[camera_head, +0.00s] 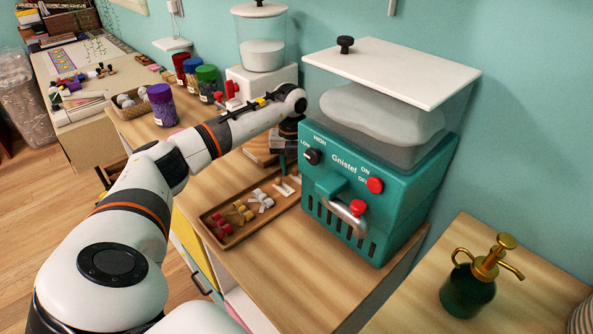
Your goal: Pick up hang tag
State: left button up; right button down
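My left arm reaches in from the left, and its wrist bends down beside the teal machine. My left gripper (287,165) points down close to the machine's left side, over the back end of a wooden tray (240,238). The gripper is small and partly hidden, so its opening is unclear. Small pale pieces (285,187) show just below it at the tray's end. The tray also holds small red pieces (219,227), yellow pieces (240,212) and white pieces (261,200). I cannot tell which thing is the hang tag. My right gripper is out of view.
The teal machine (345,195) with its clear hopper stands right of the tray. A small wooden stack (262,149) sits behind the gripper. Purple, red and green jars (163,105) and a basket stand further left. A green pump bottle (468,290) stands at the lower right.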

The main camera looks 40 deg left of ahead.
pick_arm(q)
jog(key=c, duration=0.7)
